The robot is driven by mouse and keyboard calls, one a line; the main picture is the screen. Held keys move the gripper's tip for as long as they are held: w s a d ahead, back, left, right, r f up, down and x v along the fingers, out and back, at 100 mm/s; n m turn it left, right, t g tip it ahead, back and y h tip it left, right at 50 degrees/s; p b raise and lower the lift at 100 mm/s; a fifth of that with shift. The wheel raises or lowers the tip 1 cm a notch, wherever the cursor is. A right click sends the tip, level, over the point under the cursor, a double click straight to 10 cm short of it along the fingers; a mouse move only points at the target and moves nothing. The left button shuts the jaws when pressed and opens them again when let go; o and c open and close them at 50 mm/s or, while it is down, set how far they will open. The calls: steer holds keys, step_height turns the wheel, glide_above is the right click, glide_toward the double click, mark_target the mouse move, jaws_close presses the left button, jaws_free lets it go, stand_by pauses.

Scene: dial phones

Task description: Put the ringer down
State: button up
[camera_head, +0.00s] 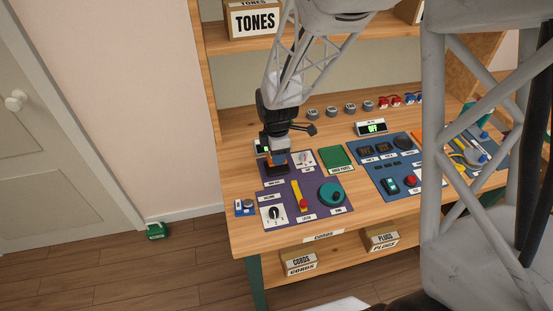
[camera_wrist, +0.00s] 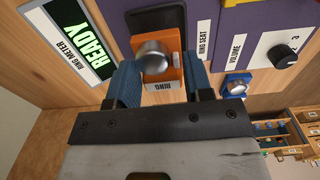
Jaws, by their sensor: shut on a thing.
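The ringer (camera_wrist: 160,66) is an orange block with a silver dome and a RING label, seen in the wrist view. My gripper (camera_wrist: 157,82) is shut on it, with one blue finger on each side. In the head view my gripper (camera_head: 277,152) is over the upper left of the purple panel (camera_head: 322,212). A dark ring seat (camera_wrist: 158,20) shows just beyond the ringer, beside the RING SEAT label. The ringer covers part of it, and I cannot tell whether they touch. The ring meter (camera_wrist: 67,40) reads READY.
A volume knob (camera_wrist: 282,56) and a small blue part (camera_wrist: 236,86) are beside the seat in the wrist view. A green tray (camera_head: 336,158), a red-and-yellow lever (camera_head: 300,197) and a teal dial (camera_head: 332,194) are to the right of my gripper. A blue panel (camera_head: 385,160) lies farther right.

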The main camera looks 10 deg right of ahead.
steer(key=shift+f, duration=1.55)
steer(key=shift+f, duration=0.2)
steer(key=o, duration=1)
steer(key=shift+o, duration=0.2)
step_height(320, 180, up, 12)
steer(key=shift+r, duration=0.2)
steer(key=shift+s+r, duration=0.1)
